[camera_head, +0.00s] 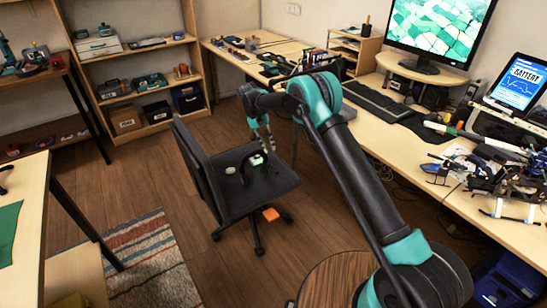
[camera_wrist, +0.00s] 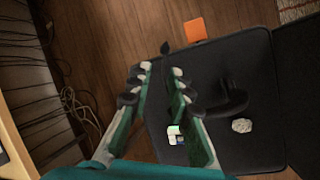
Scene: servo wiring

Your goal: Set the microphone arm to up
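A black curved object (camera_wrist: 232,97) lies on the black seat of the office chair (camera_head: 262,198). It may be a headset, but I cannot make out a separate microphone arm or which way one points. The same dark object shows on the seat in the head view (camera_head: 246,177), partly hard to tell from the black seat. My gripper (camera_wrist: 162,70) is open, with nothing visible between its green-padded fingers. It points down over the seat, and its right finger overlaps the black object's edge in the wrist view. In the head view my gripper (camera_head: 264,136) is above the seat's far part.
A whitish lump (camera_wrist: 242,125) and a small green-and-white item (camera_wrist: 175,131) are on the seat. An orange piece (camera_wrist: 194,30) shows beyond the seat's edge. The chair's backrest (camera_head: 198,168) stands left; the cluttered desk (camera_head: 385,140) is right. Open floor lies left of the chair.

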